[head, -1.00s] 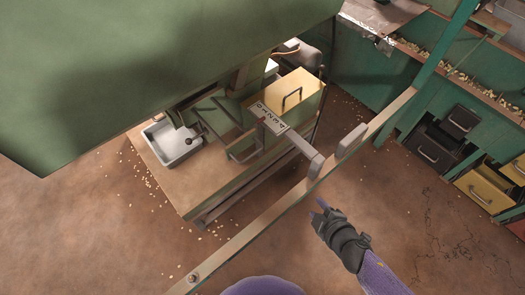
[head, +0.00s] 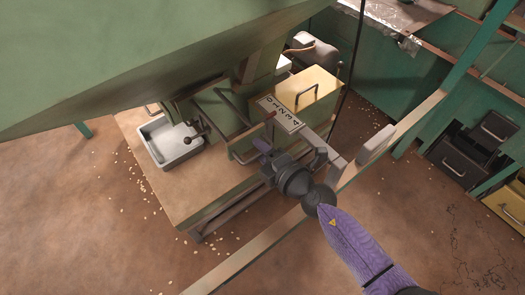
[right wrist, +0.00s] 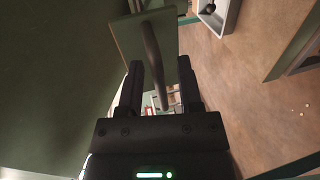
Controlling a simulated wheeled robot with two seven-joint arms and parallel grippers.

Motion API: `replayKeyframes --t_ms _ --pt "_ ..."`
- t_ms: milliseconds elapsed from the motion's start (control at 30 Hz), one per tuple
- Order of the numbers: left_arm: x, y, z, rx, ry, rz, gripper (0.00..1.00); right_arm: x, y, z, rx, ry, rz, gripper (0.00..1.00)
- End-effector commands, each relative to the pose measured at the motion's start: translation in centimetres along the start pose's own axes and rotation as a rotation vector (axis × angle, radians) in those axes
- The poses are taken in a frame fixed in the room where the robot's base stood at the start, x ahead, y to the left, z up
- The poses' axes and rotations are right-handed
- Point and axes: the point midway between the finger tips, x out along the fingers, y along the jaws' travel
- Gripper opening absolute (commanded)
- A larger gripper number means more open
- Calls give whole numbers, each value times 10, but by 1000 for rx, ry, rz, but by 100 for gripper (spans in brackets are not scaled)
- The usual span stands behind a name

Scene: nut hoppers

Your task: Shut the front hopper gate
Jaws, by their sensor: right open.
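The large green hopper (head: 150,70) fills the upper left of the head view, over a wooden-topped bench. A flat green plate with a dark bar handle, which looks like the gate, shows in the right wrist view (right wrist: 128,38). Its handle (right wrist: 152,55) runs down between the finger tips of my right gripper (right wrist: 161,85). The fingers are open around the handle; I see no clear grip. In the head view my right gripper (head: 268,150) is beside the number plate (head: 281,114), marked 0 to 4. The gripper hides part of the gate area. My left gripper is out of view.
A white tray (head: 163,153) sits on the bench (head: 192,190) under the hopper. A yellow box (head: 318,88) stands behind the number plate. A long rail (head: 270,245) crosses in front of the bench. Drawers stand at right; open floor lies between.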

Motion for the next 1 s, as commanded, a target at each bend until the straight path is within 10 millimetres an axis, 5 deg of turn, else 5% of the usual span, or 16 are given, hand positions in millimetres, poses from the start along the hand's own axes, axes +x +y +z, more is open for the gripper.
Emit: replayKeyframes --t_ms 167,400,1000 --pt "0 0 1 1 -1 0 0 0 0 0 0 0 0 45" --pt "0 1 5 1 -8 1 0 0 0 0 0 0 0 0" --pt "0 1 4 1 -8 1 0 0 0 0 0 -1 0 0"
